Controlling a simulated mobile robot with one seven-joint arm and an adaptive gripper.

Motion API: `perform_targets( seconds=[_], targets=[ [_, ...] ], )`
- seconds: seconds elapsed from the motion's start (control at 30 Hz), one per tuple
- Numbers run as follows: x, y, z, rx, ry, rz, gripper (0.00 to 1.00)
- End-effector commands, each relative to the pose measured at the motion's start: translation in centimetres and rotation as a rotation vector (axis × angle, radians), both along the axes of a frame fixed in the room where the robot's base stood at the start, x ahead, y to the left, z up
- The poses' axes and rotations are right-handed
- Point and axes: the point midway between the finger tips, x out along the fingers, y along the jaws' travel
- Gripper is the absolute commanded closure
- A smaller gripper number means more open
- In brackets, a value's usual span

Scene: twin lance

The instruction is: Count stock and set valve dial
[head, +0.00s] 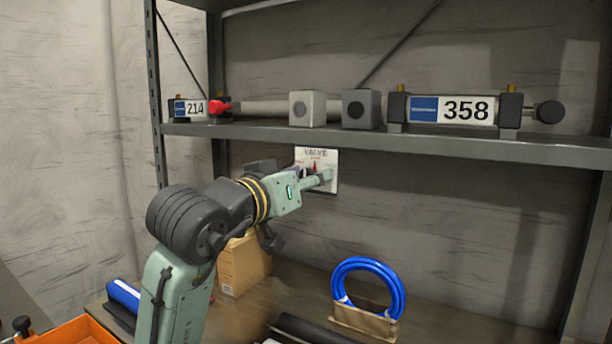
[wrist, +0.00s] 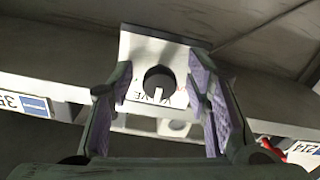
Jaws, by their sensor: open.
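In the wrist view, the plate (wrist: 140,48) appears upside down. It carries a dark round dial (wrist: 155,76) with a white pointer mark towards the picture's bottom. My gripper (wrist: 160,85) is open there, its purple-padded fingers on either side of the dial. I cannot tell whether they touch it. On the shelf, cylinders labelled 214 (head: 190,108) and 358 (head: 452,110) lie at left and right.
The shelf edge (head: 400,140) runs above my arm. A light block (head: 307,109) and a dark block (head: 360,109) sit on it. Below are a cardboard box (head: 243,265), a coiled blue hose (head: 400,290) in a carton, and an orange bin (head: 75,331).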

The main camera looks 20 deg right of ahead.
Motion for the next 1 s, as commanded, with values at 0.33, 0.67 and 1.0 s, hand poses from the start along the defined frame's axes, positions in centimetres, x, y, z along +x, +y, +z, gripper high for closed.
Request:
perform_targets(
  seconds=[0.33,0.67,1.0],
  targets=[
    [-0.01,0.02,0.00,0.000,0.000,0.000,0.66],
    [-0.03,0.03,0.01,-0.001,-0.001,0.000,0.88],
    [-0.03,0.04,0.01,0.000,-0.002,0.000,1.00]
  ],
)
